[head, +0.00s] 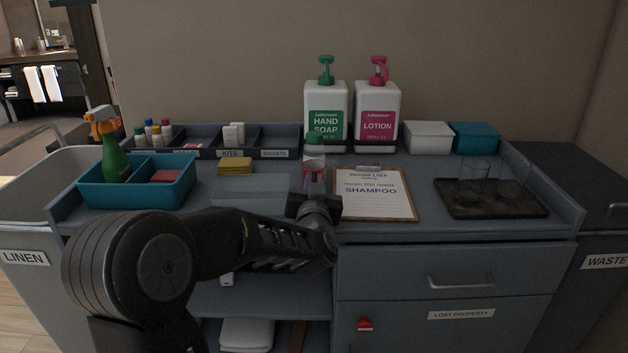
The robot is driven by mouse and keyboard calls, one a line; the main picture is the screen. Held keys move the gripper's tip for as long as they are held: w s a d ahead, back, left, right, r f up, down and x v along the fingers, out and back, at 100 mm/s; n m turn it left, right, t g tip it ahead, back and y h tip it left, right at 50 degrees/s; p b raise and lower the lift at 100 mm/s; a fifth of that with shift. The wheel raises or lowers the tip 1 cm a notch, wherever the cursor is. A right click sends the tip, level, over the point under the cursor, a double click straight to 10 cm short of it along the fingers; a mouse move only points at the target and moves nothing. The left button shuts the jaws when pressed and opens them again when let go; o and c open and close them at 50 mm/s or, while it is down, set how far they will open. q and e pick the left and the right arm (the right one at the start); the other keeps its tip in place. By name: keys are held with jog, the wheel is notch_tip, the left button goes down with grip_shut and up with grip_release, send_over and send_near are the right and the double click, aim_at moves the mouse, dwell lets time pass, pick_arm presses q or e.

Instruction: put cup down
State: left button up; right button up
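Two clear glasses (474,178) stand on a dark tray (490,208) at the right. My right gripper is not in view.
A clipboard (375,206) lies just right of the gripper. Behind stand the hand soap (325,98) and lotion (377,100) bottles. A grey-blue flat panel (250,188), yellow sponges (235,166) and a teal caddy (178,193) are at left. Bare surface shows between clipboard and tray.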

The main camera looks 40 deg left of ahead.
pick_arm(q)
grip_shut()
jog(key=shift+f, duration=0.1)
dwell(0.8)
notch_tip(320, 180, up, 10)
jog(key=p, duration=0.2)
dwell(0.5)
dwell(0.5)
